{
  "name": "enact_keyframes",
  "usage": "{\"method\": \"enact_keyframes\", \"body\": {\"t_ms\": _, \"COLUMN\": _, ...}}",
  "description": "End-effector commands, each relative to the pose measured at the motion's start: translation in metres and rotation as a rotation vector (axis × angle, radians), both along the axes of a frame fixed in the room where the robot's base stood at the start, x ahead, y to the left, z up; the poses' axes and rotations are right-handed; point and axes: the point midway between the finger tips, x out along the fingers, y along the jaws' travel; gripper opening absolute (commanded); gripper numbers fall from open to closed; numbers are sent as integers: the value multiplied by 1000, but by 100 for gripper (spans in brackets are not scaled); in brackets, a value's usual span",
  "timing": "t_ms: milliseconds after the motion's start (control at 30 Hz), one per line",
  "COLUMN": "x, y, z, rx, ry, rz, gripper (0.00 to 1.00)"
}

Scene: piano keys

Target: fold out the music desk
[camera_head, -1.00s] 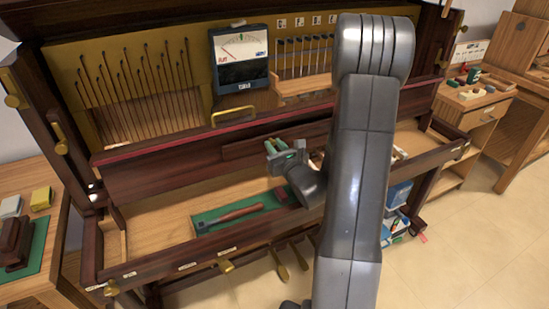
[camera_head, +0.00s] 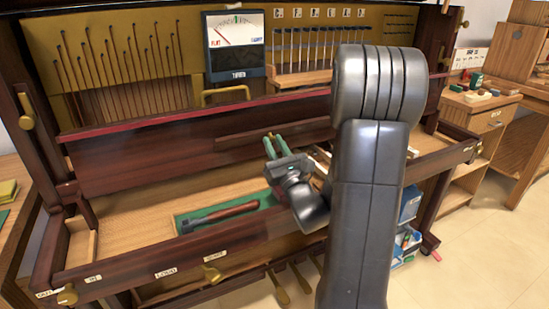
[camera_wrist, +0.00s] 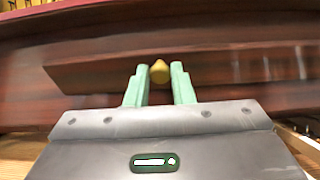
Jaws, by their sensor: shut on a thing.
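A dark red-brown panel (camera_head: 130,160) with a red strip along its top edge runs across the open piano. A narrow dark wood board (camera_head: 235,140), which looks like the folded music desk, lies along its face; it also shows in the wrist view (camera_wrist: 90,76). My gripper (camera_head: 274,139) is in front of this board, its green fingers pointing at it. In the wrist view my gripper (camera_wrist: 159,78) is shut on a small brass knob (camera_wrist: 159,70) at the board. The knob cannot be made out in the head view.
A green-lined tray (camera_head: 184,221) with a dark-headed, wooden-handled tool lies below the panel. A dark front rail (camera_head: 130,270) with labels and brass knobs runs nearest me. A tuning meter (camera_head: 235,45) and a brass handle (camera_head: 226,91) are behind the panel. Floor is clear at right.

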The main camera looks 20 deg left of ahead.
Motion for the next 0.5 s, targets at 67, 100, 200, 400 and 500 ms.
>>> {"method": "enact_keyframes", "body": {"t_ms": 67, "x": 0, "y": 0, "z": -9, "rx": 22, "ry": -19, "rz": 0, "gripper": 0}}
{"method": "enact_keyframes", "body": {"t_ms": 100, "x": 0, "y": 0, "z": -10, "rx": 31, "ry": -27, "rz": 0, "gripper": 0}}
{"method": "enact_keyframes", "body": {"t_ms": 200, "x": -1, "y": 0, "z": -10, "rx": 53, "ry": -46, "rz": 1, "gripper": 0}}
{"method": "enact_keyframes", "body": {"t_ms": 400, "x": -1, "y": 0, "z": -10, "rx": 81, "ry": -69, "rz": 0, "gripper": 0}}
{"method": "enact_keyframes", "body": {"t_ms": 500, "x": -1, "y": 0, "z": -10, "rx": 88, "ry": -74, "rz": 1, "gripper": 0}}
